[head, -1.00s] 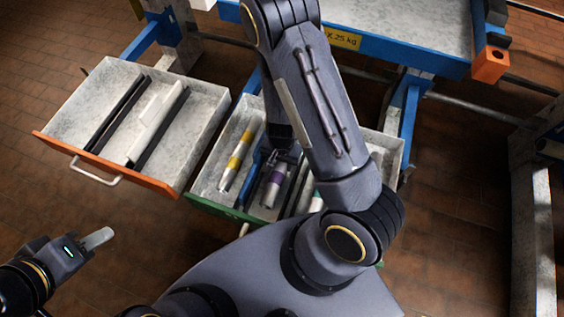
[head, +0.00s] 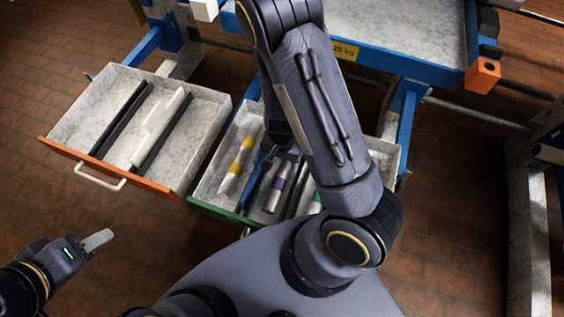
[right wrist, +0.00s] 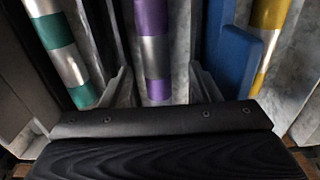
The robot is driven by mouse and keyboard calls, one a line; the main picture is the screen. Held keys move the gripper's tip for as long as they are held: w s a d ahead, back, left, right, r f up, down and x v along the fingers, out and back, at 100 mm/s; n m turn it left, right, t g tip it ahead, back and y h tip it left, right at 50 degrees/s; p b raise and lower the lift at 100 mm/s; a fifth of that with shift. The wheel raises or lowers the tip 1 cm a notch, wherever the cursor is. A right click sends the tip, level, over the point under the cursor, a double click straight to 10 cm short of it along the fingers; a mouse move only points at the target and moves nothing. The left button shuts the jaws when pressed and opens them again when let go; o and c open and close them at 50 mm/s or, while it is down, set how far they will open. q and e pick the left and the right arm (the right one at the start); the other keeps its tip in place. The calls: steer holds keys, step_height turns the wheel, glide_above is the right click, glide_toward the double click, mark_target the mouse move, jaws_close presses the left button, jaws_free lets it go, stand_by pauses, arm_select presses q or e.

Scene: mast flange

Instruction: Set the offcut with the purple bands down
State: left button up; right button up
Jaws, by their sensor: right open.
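The offcut with the purple bands (head: 274,192) lies in the green-fronted drawer (head: 224,209), between the yellow-banded offcut (head: 236,166) and the teal-banded offcut (head: 315,204). In the right wrist view the purple-banded offcut (right wrist: 155,52) runs between the two fingers of my right gripper (right wrist: 162,90). These fingers are open, with visible gaps beside the offcut. In the head view the right gripper (head: 288,155) is partly hidden by my arm, at the offcut's far end. My left gripper (head: 97,239) is away at the lower left, and its finger opening does not show.
A blue piece (right wrist: 236,60) stands between the purple- and yellow-banded offcuts, close to a right finger. Dark dividers lie near the teal-banded offcut. An orange-fronted drawer (head: 112,170) stands open to the left. A blue-edged bench (head: 400,55) overhangs behind.

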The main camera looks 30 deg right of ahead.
step_height(320, 180, up, 7)
steer(key=p, duration=0.3)
step_height(320, 180, up, 9)
steer(key=n+t+y, duration=0.1)
steer(key=n+y, duration=0.1)
steer(key=y, duration=0.2)
glide_above(282, 169)
steer(key=a, duration=0.4)
step_height(282, 169, up, 7)
steer(key=s+n+t+y, duration=0.1)
steer(key=s+n, duration=0.1)
steer(key=s, duration=0.1)
steer(key=s+d+r+n+t+h, duration=0.1)
steer(key=s+d+r+n+t, duration=0.2)
steer(key=s+r, duration=0.5)
steer(key=shift+s+r+n+t, duration=0.3)
steer(key=shift+s+r+n, duration=0.05)
steer(key=shift+r+n, duration=0.35)
